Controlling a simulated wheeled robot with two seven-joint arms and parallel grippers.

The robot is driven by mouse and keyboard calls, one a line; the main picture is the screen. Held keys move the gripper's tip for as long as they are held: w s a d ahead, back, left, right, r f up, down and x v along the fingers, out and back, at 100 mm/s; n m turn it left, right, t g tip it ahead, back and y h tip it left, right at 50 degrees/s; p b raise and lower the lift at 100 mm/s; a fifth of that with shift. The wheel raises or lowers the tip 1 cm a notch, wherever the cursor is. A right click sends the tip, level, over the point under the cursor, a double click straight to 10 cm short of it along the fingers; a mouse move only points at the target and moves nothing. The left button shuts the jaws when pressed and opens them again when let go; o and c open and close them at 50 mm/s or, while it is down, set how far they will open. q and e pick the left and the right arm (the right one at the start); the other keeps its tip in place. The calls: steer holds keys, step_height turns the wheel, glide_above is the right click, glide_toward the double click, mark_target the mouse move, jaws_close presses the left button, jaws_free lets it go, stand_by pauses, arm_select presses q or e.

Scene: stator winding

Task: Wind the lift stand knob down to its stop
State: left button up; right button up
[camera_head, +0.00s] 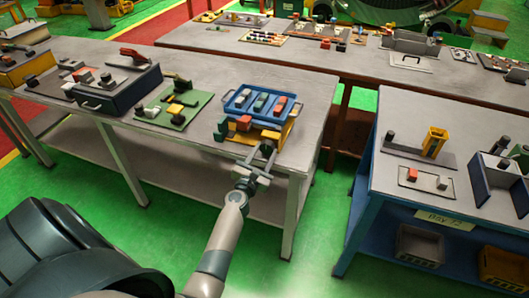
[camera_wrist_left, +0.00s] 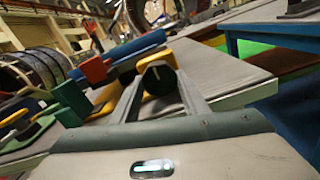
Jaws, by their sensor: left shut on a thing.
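The lift stand (camera_head: 289,131) is yellow-orange and stands at the near right corner of the grey workbench. A blue tray (camera_head: 233,110) with several coloured blocks sits on top of it. My left gripper (camera_head: 263,156) reaches up from below to the stand's front side. In the left wrist view its two fingers stand either side of the round black knob (camera_wrist_left: 157,79), which has a pale line on its face, and are shut on it. In the head view the gripper mostly hides the knob. My right gripper is in neither view.
Orange and green blocks (camera_head: 243,123) stand at the tray's left front. A green board (camera_head: 172,112) with yellow parts lies to the left, then a dark drawer box (camera_head: 110,95). A blue bench (camera_head: 364,190) stands to the right across a green floor gap.

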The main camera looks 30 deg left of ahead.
arm_select(q)
steer(key=shift+f+n, duration=0.1)
steer(key=shift+n, duration=0.2)
steer(key=o, duration=1.1)
steer(key=shift+c, duration=0.2)
steer(key=shift+s, duration=0.1)
steer(key=b+v, duration=0.1)
steer(key=v, duration=1.6)
steer(key=shift+s, duration=0.15)
